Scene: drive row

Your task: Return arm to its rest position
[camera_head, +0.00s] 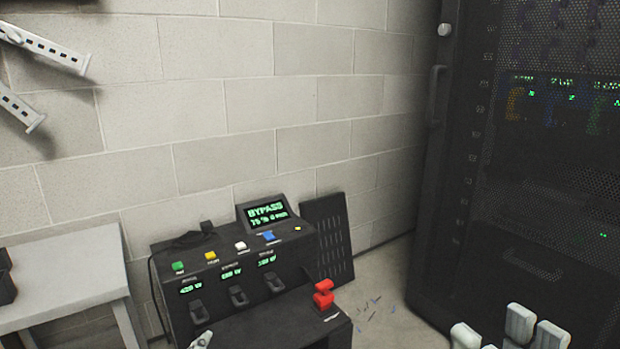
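Pale parts of my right gripper (508,333) show at the bottom right edge, in front of the dark rack. Only their upper ends are in frame, so its opening and anything it holds cannot be made out. A small grey piece (201,341) at the bottom edge, in front of the black console, may be the tip of my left gripper; most of it is cut off. The arms themselves are out of view, so I cannot see their pose.
The black console (235,255) has a tilted screen (267,214) reading BYPASS, coloured buttons, dark switches and a red handle (324,295). A tall dark rack (545,200) stands right, a grey table (65,275) left. Slotted grey bars (40,47) jut at upper left. Floor shows between console and rack.

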